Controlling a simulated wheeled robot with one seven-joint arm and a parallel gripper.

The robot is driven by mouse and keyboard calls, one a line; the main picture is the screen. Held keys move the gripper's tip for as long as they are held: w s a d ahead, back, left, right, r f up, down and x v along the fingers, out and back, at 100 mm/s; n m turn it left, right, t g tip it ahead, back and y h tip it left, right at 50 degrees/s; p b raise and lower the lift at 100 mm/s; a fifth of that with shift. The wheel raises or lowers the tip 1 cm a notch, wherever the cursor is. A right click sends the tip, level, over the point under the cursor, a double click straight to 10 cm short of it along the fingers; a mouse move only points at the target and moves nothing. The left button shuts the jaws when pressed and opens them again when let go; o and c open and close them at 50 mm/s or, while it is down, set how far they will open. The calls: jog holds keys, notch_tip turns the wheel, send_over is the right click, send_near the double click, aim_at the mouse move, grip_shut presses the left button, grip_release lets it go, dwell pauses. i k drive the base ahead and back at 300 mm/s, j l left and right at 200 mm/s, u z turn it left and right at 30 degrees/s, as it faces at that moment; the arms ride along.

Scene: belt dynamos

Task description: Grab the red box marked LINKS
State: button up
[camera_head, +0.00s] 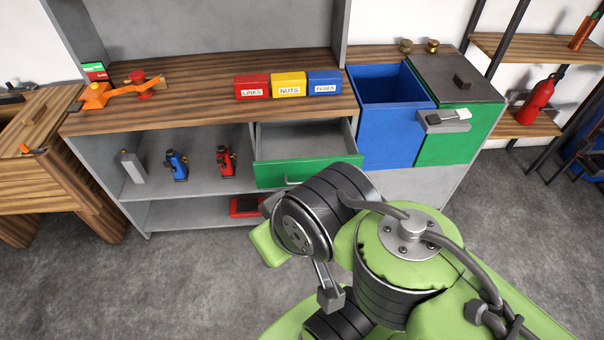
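The red box marked LINKS (252,86) sits on the wooden counter, at the left end of a row of three boxes. The yellow NUTS box (288,84) is right beside it, and the blue FUSES box (324,83) stands at the right end. My green and black arm fills the lower right, in front of the cabinet and below the boxes.
An open drawer with a green front (306,173) juts out below the boxes. An open blue bin (392,125) and a lidded green bin (452,137) stand to the right. An orange device (96,96) sits on the counter's left. Small blue and red devices stand on the shelf below.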

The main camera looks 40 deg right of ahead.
aim_at(255, 86)
jog(key=i+u, duration=0.2)
jog(key=i, duration=0.3)
jog(key=i+l+u, duration=0.2)
jog(key=i, duration=0.25)
jog(key=i+l+u, duration=0.2)
jog(key=i, duration=0.3)
jog(key=i+l+u, duration=0.25)
jog(key=i, duration=0.2)
